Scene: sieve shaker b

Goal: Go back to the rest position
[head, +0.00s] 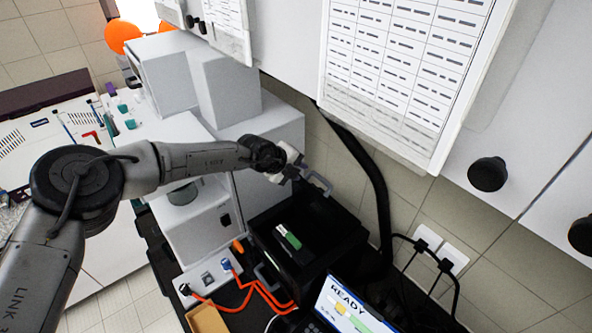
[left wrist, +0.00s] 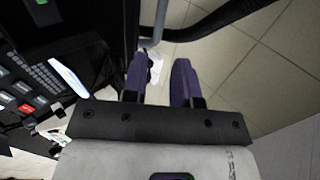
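My left gripper (head: 298,172) reaches in from the left and is beside the grey handle (head: 318,183) at the back of the black box (head: 300,240). In the left wrist view its two purple fingers (left wrist: 160,72) are apart with nothing held between them. A grey bar (left wrist: 155,25) shows just beyond the fingertips there; I cannot tell whether they touch it. My right gripper is in neither view.
A screen reading READY (head: 348,307) stands in front of the box. Orange cables (head: 255,290) lie at its left. White cabinets with black knobs (head: 488,174) hang above. A black hose (head: 372,180) runs down the tiled wall, near outlets (head: 440,248).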

